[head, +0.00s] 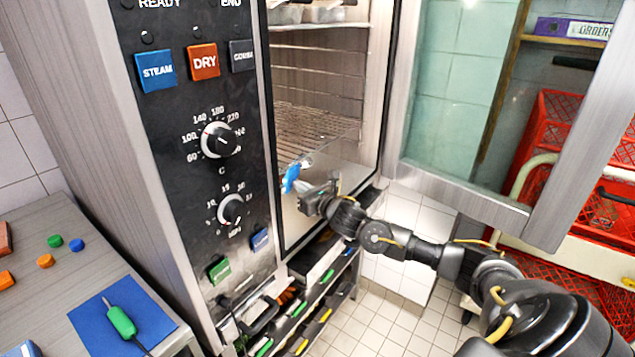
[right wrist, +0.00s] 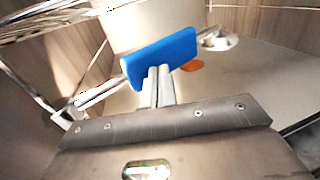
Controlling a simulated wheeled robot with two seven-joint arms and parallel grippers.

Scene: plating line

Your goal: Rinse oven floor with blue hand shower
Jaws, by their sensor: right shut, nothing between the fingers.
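The oven (head: 215,190) stands with its glass door (head: 455,100) swung open to the right. A blue piece, seemingly the hand shower (head: 290,179), is low in the oven's opening. My right gripper (head: 308,197) reaches into the opening from the right, close beside it. In the right wrist view the blue piece (right wrist: 165,58) is just beyond my shut fingertips (right wrist: 155,85); whether they touch is unclear. Nothing is between the fingers. The pale surface around it, apparently the oven floor (right wrist: 245,80), carries an orange patch (right wrist: 192,66). My left gripper is out of view.
A wire rack (head: 310,130) spans the oven above my gripper. A shelf unit (head: 320,300) with several coloured-handled items is below. A side table (head: 50,235) at left holds a green-handled probe (head: 122,322) on a blue mat. Red crates (head: 570,130) stand behind the door.

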